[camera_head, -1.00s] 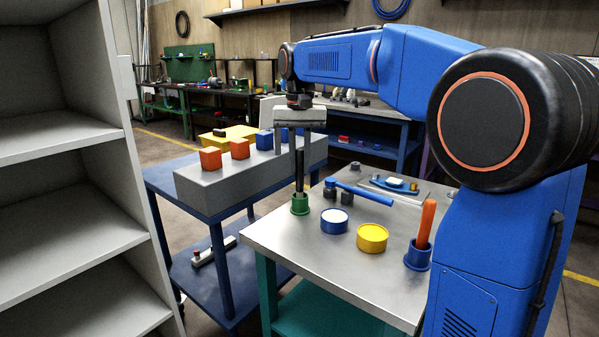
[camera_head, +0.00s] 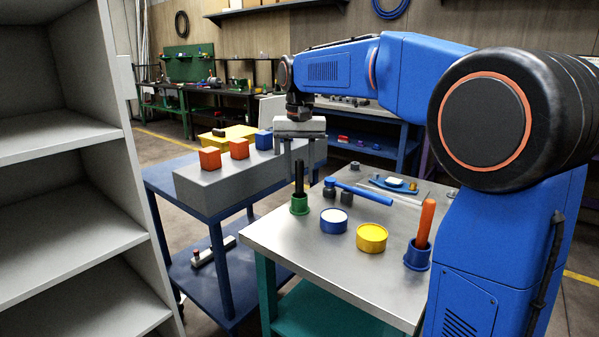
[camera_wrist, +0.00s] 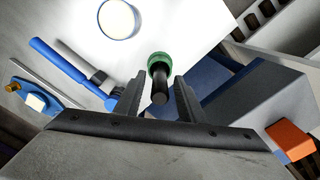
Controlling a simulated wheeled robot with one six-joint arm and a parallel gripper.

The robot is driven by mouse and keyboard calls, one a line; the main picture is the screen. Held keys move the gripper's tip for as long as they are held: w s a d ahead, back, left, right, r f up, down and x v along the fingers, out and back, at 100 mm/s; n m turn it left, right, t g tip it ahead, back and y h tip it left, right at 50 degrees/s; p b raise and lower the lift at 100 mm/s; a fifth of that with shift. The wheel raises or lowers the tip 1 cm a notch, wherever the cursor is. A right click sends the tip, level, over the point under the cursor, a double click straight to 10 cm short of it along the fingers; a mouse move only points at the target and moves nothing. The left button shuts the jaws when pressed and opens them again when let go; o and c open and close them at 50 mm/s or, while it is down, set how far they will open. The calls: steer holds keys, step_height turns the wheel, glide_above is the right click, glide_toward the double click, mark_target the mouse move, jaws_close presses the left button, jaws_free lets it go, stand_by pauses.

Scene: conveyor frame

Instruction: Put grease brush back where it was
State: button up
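The grease brush, which I take to be the black-handled tool (camera_head: 299,178), stands upright in a green cup (camera_head: 299,206) at the table's left side. Its lower end is hidden in the cup. My gripper (camera_head: 300,166) is above the cup, pointing down, with its fingers apart on either side of the handle top. In the wrist view, the black handle (camera_wrist: 159,88) and green cup (camera_wrist: 159,61) lie between the spread fingers of my gripper (camera_wrist: 160,90), with gaps visible beside the handle.
The metal table (camera_head: 300,250) also holds a white-topped blue tin (camera_head: 334,221), a yellow tin (camera_head: 371,238), an orange handle (camera_head: 426,223) in a blue cup (camera_head: 417,255), and a blue tool (camera_head: 362,192). A grey block (camera_head: 235,178) carrying coloured cubes stands left. Grey shelves (camera_head: 70,220) are far left.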

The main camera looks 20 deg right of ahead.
step_height(320, 180, up, 12)
steer(key=shift+r, duration=0.1)
stand_by(0.5)
